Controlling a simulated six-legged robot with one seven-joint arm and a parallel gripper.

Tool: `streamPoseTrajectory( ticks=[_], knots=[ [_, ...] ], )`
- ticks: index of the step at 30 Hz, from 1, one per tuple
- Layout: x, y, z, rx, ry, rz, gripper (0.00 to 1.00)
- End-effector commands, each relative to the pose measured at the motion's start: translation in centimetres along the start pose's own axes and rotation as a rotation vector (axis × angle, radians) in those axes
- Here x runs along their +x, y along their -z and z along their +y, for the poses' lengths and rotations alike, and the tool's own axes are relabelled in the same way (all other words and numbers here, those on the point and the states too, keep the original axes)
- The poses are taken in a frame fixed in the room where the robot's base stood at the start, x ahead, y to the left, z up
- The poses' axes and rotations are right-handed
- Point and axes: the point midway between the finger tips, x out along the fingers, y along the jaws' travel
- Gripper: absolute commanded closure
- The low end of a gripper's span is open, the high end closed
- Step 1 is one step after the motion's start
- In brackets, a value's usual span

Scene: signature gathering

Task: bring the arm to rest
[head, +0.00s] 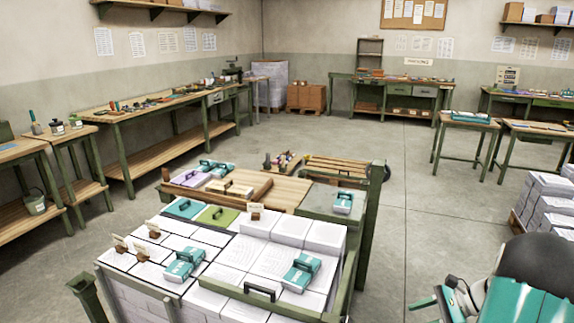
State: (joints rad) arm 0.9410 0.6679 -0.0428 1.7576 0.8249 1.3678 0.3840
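Part of my teal, black and silver arm (530,280) fills the lower right corner. What appears to be my gripper (436,304), with small teal and dark pieces, shows at its left side near the bottom edge. It is over bare floor, to the right of the bench with paper stacks (362,235) and apart from it. I see nothing clearly held. The bottom edge cuts off part of the arm, and the finger gap is too small to tell.
White paper stacks (277,229) bear teal tools (301,272) and small cards. Wooden trays (285,193) lie behind. More paper stacks (545,200) stand at right, close to my arm. Workbenches (150,115) line the walls. The grey floor (425,220) between is clear.

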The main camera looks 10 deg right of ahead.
Motion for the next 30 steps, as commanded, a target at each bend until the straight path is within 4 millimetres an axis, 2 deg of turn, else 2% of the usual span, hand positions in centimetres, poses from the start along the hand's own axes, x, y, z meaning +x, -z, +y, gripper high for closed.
streamPoseTrajectory(
  ticks=[1,3,8,15,24,30],
  knots=[
    [0.4,-2.6,-0.4,-0.068,-0.036,0.032,0.57],
    [0.9,-5.7,-0.3,-0.157,-0.087,0.078,0.57],
    [2.1,-12.1,0.5,-0.368,-0.194,0.18,0.57],
    [3.6,-20.7,3.3,-0.703,-0.332,0.321,0.57],
    [4.6,-28.9,8.5,-1.143,-0.459,0.485,0.57],
    [4.8,-32.7,12.5,-1.447,-0.512,0.589,0.57]
  ],
)
